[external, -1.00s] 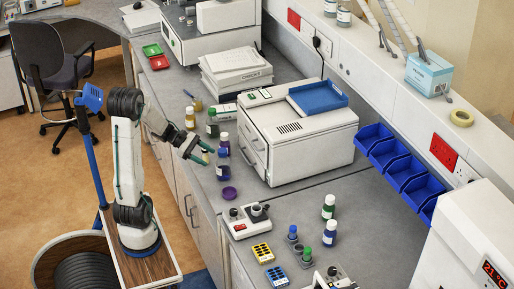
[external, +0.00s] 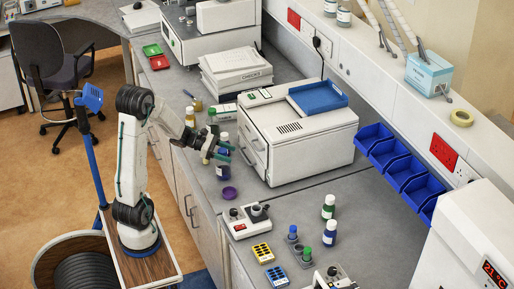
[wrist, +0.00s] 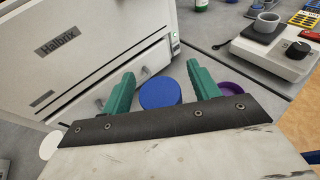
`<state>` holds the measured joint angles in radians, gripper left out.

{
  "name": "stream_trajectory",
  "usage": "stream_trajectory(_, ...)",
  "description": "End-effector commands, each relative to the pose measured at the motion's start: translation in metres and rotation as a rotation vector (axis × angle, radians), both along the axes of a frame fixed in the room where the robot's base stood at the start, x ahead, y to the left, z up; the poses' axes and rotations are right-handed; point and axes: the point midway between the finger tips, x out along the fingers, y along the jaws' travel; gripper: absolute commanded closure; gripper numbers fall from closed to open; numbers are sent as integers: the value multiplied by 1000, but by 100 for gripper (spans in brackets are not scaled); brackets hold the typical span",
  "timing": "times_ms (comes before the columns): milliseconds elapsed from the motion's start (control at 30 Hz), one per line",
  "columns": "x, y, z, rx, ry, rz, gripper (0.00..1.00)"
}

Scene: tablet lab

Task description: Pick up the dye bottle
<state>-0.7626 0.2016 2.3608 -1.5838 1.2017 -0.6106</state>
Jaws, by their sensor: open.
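The likely dye bottle (external: 223,172) is dark blue and stands upright on the grey bench, left of the white boxy instrument. Its round blue cap (wrist: 160,94) shows in the wrist view between the two teal fingers. My gripper (external: 219,151) is open over the bottle, with a finger to each side of the cap; it also shows in the wrist view (wrist: 160,87). I cannot tell whether the fingertips are down beside the cap or just above it. The gripper hides the bottle's upper part in the external view.
The white instrument (external: 300,145) stands close on the right. A purple lid (external: 229,193) lies just in front of the bottle. Another white-capped bottle (external: 224,138) is close behind the gripper. A small white device (external: 246,219) stands nearer on the bench.

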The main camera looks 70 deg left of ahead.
Motion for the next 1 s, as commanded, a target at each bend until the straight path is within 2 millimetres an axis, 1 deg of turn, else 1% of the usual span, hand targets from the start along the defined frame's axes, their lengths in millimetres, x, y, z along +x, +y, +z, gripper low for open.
stream_trajectory(133,0,0,0,0,0,0,39)
stream_trajectory(167,0,0,0,0,0,0,48)
stream_trajectory(200,0,0,0,0,0,0,59)
stream_trajectory(267,0,0,0,0,0,0,76)
stream_trajectory(300,0,0,0,0,0,0,87)
stream_trajectory(333,0,0,0,0,0,0,95)
stream_trajectory(367,0,0,0,0,0,0,100)
stream_trajectory(667,0,0,1,1,-1,0,100)
stream_trajectory(767,0,1,7,3,-3,0,100)
stream_trajectory(867,0,1,22,5,-6,0,100)
stream_trajectory(1000,0,1,51,6,-6,0,100)
